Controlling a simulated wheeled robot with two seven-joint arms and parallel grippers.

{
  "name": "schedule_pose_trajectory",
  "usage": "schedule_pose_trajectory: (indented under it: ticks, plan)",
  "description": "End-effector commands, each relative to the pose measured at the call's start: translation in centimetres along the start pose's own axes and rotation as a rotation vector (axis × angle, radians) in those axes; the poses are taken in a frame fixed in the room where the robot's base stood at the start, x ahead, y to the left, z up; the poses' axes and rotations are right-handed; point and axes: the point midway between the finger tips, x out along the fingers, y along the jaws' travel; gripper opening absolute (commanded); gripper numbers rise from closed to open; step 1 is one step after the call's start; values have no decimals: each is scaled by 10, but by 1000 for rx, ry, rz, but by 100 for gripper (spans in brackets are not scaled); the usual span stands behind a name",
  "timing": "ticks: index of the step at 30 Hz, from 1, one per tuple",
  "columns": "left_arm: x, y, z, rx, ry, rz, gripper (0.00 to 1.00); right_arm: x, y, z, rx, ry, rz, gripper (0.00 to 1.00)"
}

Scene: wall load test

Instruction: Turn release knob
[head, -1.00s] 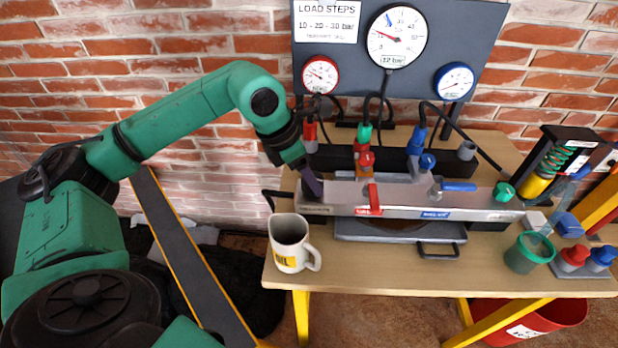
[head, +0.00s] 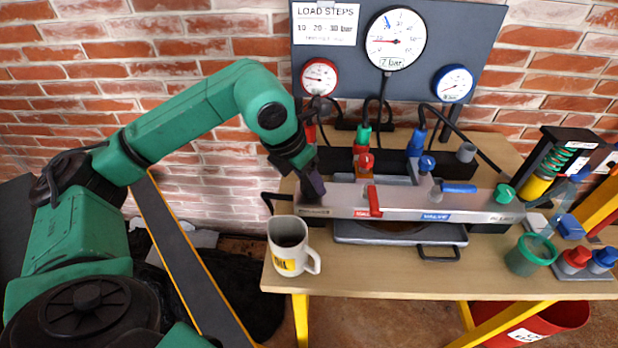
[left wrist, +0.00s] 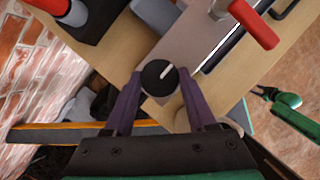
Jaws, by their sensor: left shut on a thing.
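The release knob (left wrist: 158,82) is round and black with a white pointer line, at the left end of the grey manifold block (head: 335,202). In the left wrist view it sits between the two purple fingers of my left gripper (head: 314,190), which is shut on it. In the head view the gripper hides the knob. The big middle gauge (head: 396,40) has its red needle pointing left, low on the scale.
A white mug (head: 289,245) stands close in front of the block's left end. A red lever (head: 374,201) and a blue-handled valve (head: 458,188) are on the block. A green cup (head: 528,257) stands at the right of the bench.

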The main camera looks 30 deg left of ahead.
Motion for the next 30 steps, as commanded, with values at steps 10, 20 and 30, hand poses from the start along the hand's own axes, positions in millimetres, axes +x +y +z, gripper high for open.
schedule_pose_trajectory:
  ticks: [10, 20, 30]
  plan:
    - [0, 0, 1, -1, -2, 1, 86, 0, 0, 0, 0, 0, 0, 50]
    - [-27, 1, 1, 0, -5, 2, 86, -1, 0, 0, 0, 0, -1, 50]
    - [-125, 0, 2, 0, -6, 1, 86, -11, -1, -1, 1, 0, -1, 50]
